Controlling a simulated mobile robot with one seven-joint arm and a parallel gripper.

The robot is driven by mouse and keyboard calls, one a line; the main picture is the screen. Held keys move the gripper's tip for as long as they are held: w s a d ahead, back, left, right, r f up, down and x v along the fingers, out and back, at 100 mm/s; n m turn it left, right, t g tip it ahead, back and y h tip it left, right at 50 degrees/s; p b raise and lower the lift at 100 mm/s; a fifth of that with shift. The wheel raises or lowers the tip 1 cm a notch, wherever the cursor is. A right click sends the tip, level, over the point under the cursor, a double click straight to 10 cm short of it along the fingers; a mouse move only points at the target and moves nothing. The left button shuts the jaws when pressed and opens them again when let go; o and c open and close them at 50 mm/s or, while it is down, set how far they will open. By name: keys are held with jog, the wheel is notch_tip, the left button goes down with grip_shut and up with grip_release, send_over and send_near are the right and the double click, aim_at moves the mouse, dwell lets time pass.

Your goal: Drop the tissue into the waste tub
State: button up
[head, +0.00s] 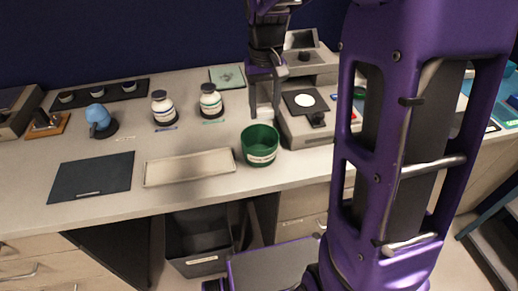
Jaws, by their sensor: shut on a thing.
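My gripper (265,108) points down above the worktop, just above and behind a green round tub (260,157).
A shallow beige tray (158,181) lies left of the tub, with a dark mat (62,184) further left. Two white jars (211,103) stand behind. A grey device (303,131) stands right of the gripper. A black bin (200,263) sits below the worktop.

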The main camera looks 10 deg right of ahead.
jog(key=shift+f, duration=0.5)
jog(key=o, duration=1.4)
notch_tip(320, 180, up, 18)
jog(key=shift+f+p, duration=0.25)
jog(key=shift+p, duration=0.15)
jog(key=shift+w, duration=0.1)
